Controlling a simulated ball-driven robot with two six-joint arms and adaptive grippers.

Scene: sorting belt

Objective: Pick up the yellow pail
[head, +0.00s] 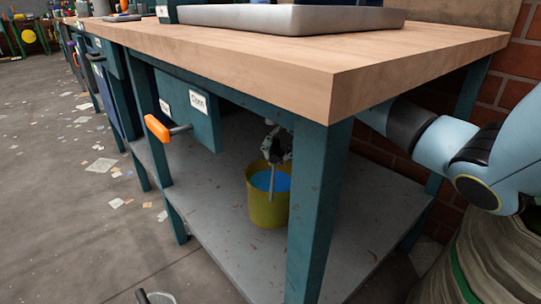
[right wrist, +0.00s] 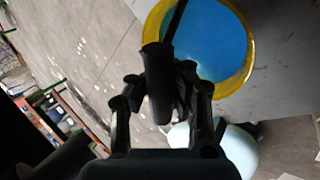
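The yellow pail (head: 268,211), with a blue inside or content, is upright at the lower shelf under the workbench. I cannot tell whether its base touches the shelf. Its yellow rim also shows in the right wrist view (right wrist: 238,85). My right gripper (head: 276,150) is directly above the pail, reaching in from the right behind the bench's front leg. In the right wrist view, its fingers (right wrist: 158,88) close around a dark cylindrical grip, with a dark bar running to the pail, apparently its handle. My left gripper is not in view.
The wooden bench top (head: 330,62) hangs over the pail, and a teal leg (head: 316,210) stands just to its right. A teal box (head: 192,115) with an orange handle (head: 157,128) hangs left. The grey shelf (head: 225,225) has bare room around the pail.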

